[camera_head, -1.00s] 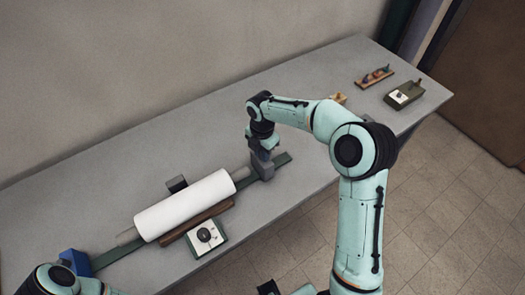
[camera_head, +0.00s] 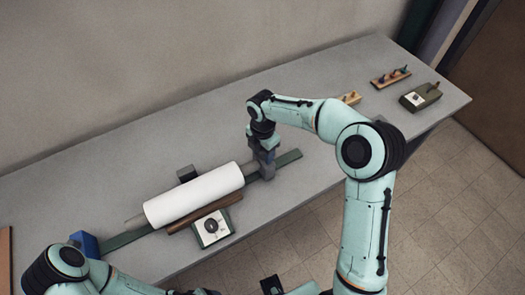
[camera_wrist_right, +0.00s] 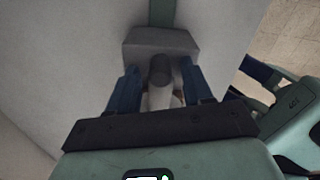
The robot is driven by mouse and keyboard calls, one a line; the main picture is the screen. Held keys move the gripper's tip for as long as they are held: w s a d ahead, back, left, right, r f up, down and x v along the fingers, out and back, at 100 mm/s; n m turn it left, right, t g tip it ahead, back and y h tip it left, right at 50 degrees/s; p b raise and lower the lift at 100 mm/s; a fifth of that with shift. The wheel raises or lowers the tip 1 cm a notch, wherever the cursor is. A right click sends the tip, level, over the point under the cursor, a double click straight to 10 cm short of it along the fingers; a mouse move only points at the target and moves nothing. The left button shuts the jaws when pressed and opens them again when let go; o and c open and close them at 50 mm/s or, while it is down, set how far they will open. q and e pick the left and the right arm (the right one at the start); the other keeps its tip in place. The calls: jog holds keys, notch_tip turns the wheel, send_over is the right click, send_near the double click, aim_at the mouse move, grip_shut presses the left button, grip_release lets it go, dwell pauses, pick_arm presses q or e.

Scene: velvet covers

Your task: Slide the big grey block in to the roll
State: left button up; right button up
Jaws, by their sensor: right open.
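The big grey block (camera_head: 267,168) stands on the green rail (camera_head: 289,158) at the right end of the white roll (camera_head: 195,195). A short grey spindle end (camera_head: 249,168) shows between block and roll. My right gripper (camera_head: 264,142) is over the block from above. In the right wrist view the block (camera_wrist_right: 160,42) lies ahead of the open gripper (camera_wrist_right: 160,92). A dark round post (camera_wrist_right: 160,70) stands between the fingers, with a gap visible on both sides. My left arm shows at the bottom left, its gripper hidden.
A small dark block (camera_head: 187,173) is behind the roll, a brown bar (camera_head: 205,213) and a dial box (camera_head: 212,227) in front. A peg rack (camera_head: 391,77) and green box (camera_head: 420,97) are far right.

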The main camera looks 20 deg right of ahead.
pick_arm(q)
jog(key=shift+w+r+p, duration=0.35)
jog(key=shift+r+p, duration=0.1)
jog(key=shift+r, duration=0.1)
jog(key=shift+w+r+p, duration=0.3)
jog(key=shift+r+p, duration=0.15)
jog(key=shift+r, duration=0.1)
pick_arm(e)
notch_tip(320, 180, up, 13)
jog(key=shift+r, duration=0.15)
